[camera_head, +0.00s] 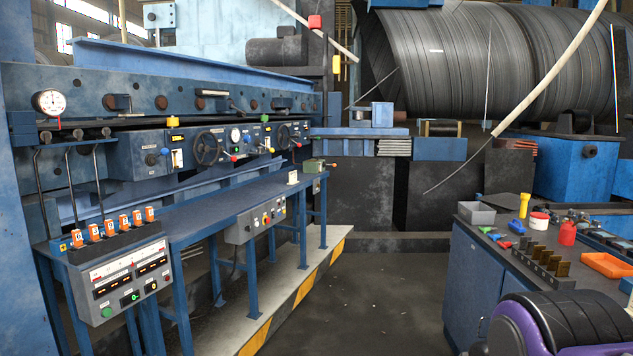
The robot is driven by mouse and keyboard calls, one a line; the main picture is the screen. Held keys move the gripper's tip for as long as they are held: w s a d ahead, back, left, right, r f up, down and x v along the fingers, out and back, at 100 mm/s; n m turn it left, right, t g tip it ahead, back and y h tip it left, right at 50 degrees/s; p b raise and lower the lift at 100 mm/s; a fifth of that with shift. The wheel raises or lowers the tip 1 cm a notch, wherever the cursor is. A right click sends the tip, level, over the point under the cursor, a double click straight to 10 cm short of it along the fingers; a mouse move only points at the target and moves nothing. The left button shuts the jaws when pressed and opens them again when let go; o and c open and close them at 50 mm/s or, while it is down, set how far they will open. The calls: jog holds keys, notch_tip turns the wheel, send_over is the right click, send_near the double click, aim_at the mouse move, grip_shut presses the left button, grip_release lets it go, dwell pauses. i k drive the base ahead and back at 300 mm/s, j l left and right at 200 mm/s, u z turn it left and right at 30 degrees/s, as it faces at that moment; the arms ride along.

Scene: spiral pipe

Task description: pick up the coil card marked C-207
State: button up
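No card with a legible C-207 mark shows in the head view. A small pale upright block or card (293,178) stands at the far end of the blue bench (225,203); I cannot read any mark on it. Several orange tags or blocks with small white labels (109,227) stand in a row in a black holder on the control box at the left; their marks are too small to read. My gripper is not in view; a purple and black part at the lower right seems to be mine.
A workbench (462,275) at the right carries a grey bin (477,212), an orange tray (608,264), a red bottle (567,232) and small tools. The dark floor (365,300) between the benches is clear. A striped step edge (300,292) runs along the left bench.

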aim_at(291, 176)
jog(key=i+z, duration=0.2)
jog(key=i, duration=2.6)
jog(key=i+u, duration=0.15)
jog(key=i, duration=0.4)
jog(key=i+l+u, duration=0.15)
jog(key=i, duration=0.4)
jog(key=i+l+u, duration=0.15)
jog(key=i+u, duration=0.3)
jog(key=i+l+u, duration=0.25)
jog(key=u, duration=0.15)
jog(key=i+l+u, duration=0.6)
jog(key=l+u, duration=0.25)
jog(key=i+l+u, duration=0.15)
jog(key=l+u, duration=0.6)
jog(key=l, duration=0.45)
jog(key=i, duration=0.05)
